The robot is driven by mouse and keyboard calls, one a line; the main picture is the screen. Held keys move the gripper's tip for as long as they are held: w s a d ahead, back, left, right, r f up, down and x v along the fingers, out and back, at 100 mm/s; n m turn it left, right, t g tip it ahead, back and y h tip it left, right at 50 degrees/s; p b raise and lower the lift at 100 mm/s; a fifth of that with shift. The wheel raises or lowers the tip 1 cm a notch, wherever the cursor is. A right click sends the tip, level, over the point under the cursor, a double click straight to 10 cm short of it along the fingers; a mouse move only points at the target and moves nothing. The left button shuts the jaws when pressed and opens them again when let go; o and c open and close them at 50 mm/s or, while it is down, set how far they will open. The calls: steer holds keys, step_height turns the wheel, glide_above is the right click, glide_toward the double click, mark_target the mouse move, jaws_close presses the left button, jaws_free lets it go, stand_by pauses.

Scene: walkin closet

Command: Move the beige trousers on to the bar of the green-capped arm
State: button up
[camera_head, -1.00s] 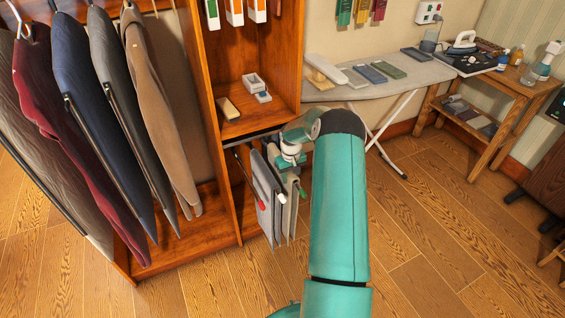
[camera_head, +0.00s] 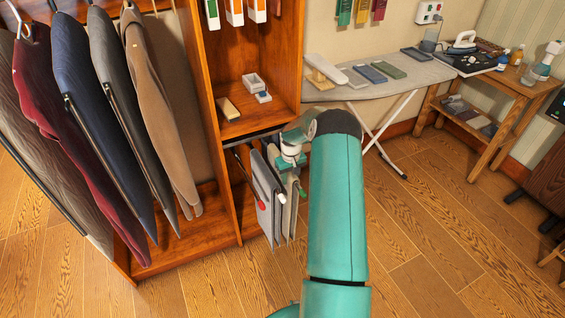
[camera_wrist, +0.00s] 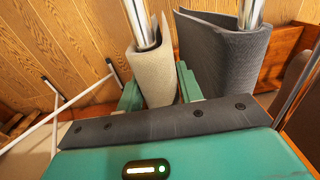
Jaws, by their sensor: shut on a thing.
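The beige trousers (camera_wrist: 153,82) hang folded over a chrome bar (camera_wrist: 143,30) in the wrist view. My gripper (camera_wrist: 158,88) has one green finger on either side of them and is shut on them. Dark grey trousers (camera_wrist: 222,55) hang over a neighbouring bar to the right, apart from my fingers. In the head view my gripper (camera_head: 292,163) is at the pull-out rack below the shelf, above the hanging trousers (camera_head: 266,215). A red cap (camera_head: 281,198) and a small green cap (camera_head: 302,191) show there. Which bar carries the beige trousers is partly hidden by my gripper.
Jackets (camera_head: 95,110) hang close on the left. The wooden cabinet side (camera_head: 222,170) stands beside the rack. An ironing board (camera_head: 385,80) with several items is behind, its white legs (camera_head: 385,135) near my arm.

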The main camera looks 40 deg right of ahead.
steer(key=shift+r, duration=0.1)
steer(key=o, duration=1.3)
step_height(320, 180, up, 14)
steer(key=s+a+r+n+t+h, duration=0.1)
steer(key=s+a+r, duration=0.3)
steer(key=a+r, duration=0.75)
steer(key=s+a+r+n+t+h, duration=0.1)
steer(key=s+a+r, duration=0.3)
steer(key=a+r, duration=0.75)
steer(key=s+a+r+t+y, duration=0.1)
steer(key=s+a, duration=0.6)
steer(key=s, duration=0.3)
steer(key=s+a+r+t+y, duration=0.1)
steer(key=s+a+r+t, duration=0.1)
steer(key=s+a, duration=0.5)
steer(key=s, duration=0.3)
steer(key=shift+n+t, duration=0.3)
